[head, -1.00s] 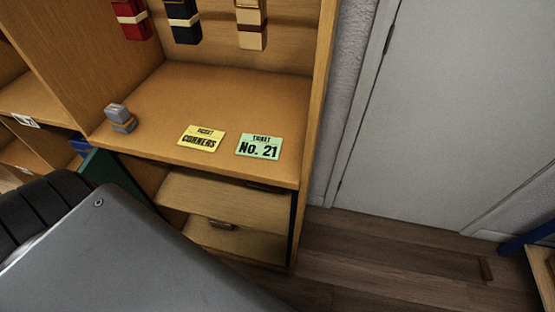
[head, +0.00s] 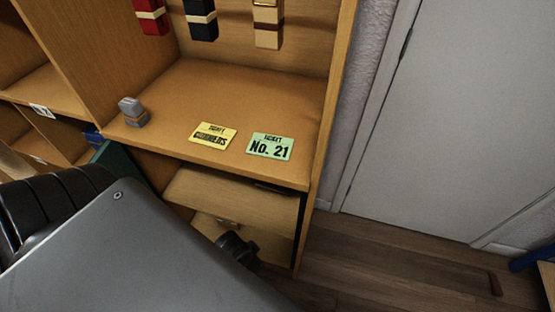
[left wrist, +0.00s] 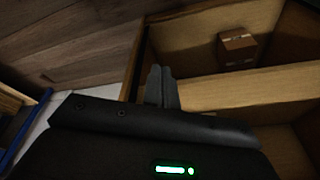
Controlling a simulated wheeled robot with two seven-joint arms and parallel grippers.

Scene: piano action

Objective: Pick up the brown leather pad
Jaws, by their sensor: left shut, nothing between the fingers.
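I cannot make out the brown leather pad for certain in either view. A small brown block with a paler mark (left wrist: 238,48) sits inside a wooden compartment in the left wrist view; I cannot tell whether it is the pad. My left gripper (left wrist: 162,86) is shut and empty, its grey fingers upright in the left wrist view, left of and apart from the block. In the head view a dark part of my left arm (head: 238,249) shows in front of the lower drawer; its fingers are not clear there. My right gripper is not in view.
The wooden shelf (head: 240,92) holds a grey stamp-like block (head: 133,112), a yellow ticket (head: 213,136) and a green ticket (head: 270,146). Drawers (head: 235,190) are below. Red, black and tan items hang above. A white door (head: 455,110) and open floor are on the right.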

